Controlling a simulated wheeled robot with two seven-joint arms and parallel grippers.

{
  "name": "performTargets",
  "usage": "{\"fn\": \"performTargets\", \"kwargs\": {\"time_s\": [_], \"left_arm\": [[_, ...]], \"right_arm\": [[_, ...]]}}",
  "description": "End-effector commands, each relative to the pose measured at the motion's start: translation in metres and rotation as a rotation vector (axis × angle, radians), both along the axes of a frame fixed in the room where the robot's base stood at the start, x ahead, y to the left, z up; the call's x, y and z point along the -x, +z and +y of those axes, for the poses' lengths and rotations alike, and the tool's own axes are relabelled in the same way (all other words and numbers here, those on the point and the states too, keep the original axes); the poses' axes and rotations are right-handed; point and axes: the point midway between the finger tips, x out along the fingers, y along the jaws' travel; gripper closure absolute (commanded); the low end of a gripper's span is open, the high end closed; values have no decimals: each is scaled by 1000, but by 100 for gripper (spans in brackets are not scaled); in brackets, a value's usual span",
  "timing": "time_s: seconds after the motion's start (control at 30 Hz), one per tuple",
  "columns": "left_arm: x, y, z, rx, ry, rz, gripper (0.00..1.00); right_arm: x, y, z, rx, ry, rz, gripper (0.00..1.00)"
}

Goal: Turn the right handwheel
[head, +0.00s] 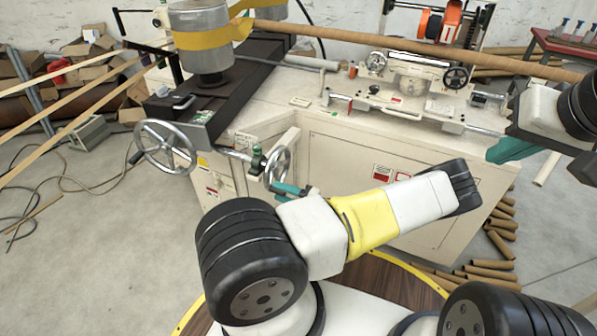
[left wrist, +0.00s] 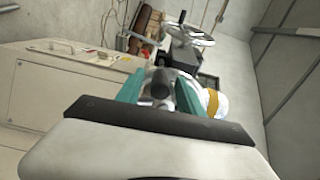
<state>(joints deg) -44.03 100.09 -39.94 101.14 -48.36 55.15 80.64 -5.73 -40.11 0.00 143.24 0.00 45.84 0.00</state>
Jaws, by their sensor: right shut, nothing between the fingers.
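The right handwheel (head: 278,165) is a silver spoked wheel on the front of the cream machine, with a green fitting behind its hub. My left gripper (head: 288,189), with teal fingers, is at the wheel's lower right edge. Its body is partly hidden by my arm. In the left wrist view, the two teal fingers (left wrist: 159,92) stand apart with a dark round part and grey metal between them. Whether they press on it cannot be told. My right gripper (head: 512,149) is shut and empty, in front of the machine's right side, away from the wheel.
A larger left handwheel (head: 167,147) stands left of the right one; it also shows in the left wrist view (left wrist: 190,36). The machine's cabinet (head: 345,165) fills the middle. Cardboard tubes (head: 492,268) lie on the floor at right. The floor at left has cables.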

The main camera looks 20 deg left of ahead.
Motion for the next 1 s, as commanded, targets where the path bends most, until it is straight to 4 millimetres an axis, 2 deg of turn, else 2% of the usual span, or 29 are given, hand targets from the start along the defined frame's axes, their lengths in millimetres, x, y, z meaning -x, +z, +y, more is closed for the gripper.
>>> {"fn": "performTargets", "kwargs": {"time_s": [0.27, 0.5, 0.7, 1.0], "left_arm": [[0, 0, -7, 0, -1, -1, 56], [2, 0, -47, 1, -4, -2, 56], [5, 0, -72, 0, -2, 0, 56], [6, 0, -78, 0, 0, 0, 56]], "right_arm": [[0, 0, 0, 0, 0, 0, 100], [0, 0, 0, 0, 0, 0, 100], [0, 0, 0, 0, 0, 0, 100], [0, 0, 0, 0, 0, 0, 100]]}}
